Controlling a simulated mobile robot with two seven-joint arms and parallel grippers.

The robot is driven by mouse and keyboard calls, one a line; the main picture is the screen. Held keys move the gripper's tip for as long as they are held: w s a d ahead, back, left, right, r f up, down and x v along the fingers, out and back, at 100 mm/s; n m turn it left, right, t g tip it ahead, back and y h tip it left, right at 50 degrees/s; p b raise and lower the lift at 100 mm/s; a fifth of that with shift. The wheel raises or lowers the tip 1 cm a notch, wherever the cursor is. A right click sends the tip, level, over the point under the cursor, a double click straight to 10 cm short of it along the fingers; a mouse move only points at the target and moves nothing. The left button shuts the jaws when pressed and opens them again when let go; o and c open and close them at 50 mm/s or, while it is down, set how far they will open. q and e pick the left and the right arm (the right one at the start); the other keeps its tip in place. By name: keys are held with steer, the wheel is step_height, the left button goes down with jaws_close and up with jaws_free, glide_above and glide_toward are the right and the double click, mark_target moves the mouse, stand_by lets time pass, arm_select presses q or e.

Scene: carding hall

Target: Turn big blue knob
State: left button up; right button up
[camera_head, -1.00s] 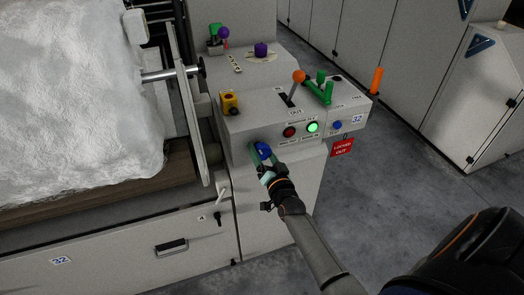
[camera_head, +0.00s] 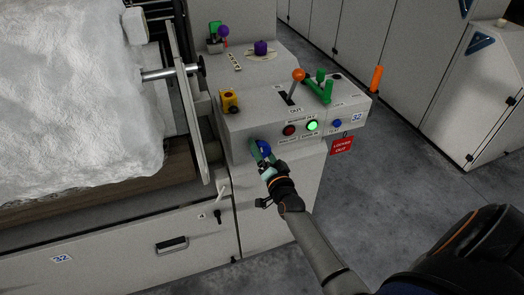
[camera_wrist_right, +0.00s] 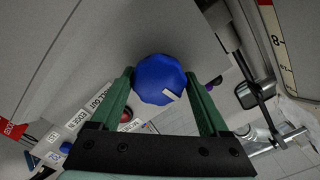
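The big blue knob (camera_head: 264,148) sits low on the front of the pale grey control box, partly hidden by my right gripper in the head view. In the right wrist view the faceted blue knob (camera_wrist_right: 159,79) is central, with a white mark at its lower right edge. My right gripper (camera_head: 264,157) has long green fingers, one on each side of the knob. In the right wrist view their tips meet the knob's left and right edges, so the gripper (camera_wrist_right: 160,78) looks shut on it. My left gripper is not in view.
Above the knob are a red lamp (camera_head: 289,130), a lit green lamp (camera_head: 312,126), a yellow switch box (camera_head: 229,100), an orange-topped lever (camera_head: 298,76) and a green handle (camera_head: 318,88). A red tag (camera_head: 342,146) hangs at right. Open floor (camera_head: 385,190) lies right of the box.

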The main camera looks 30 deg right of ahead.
steer(key=shift+o, duration=1.4)
steer(key=p+v, duration=0.1)
steer(key=v, duration=1.1)
steer(key=shift+s, duration=0.3)
steer(key=shift+f, duration=0.1)
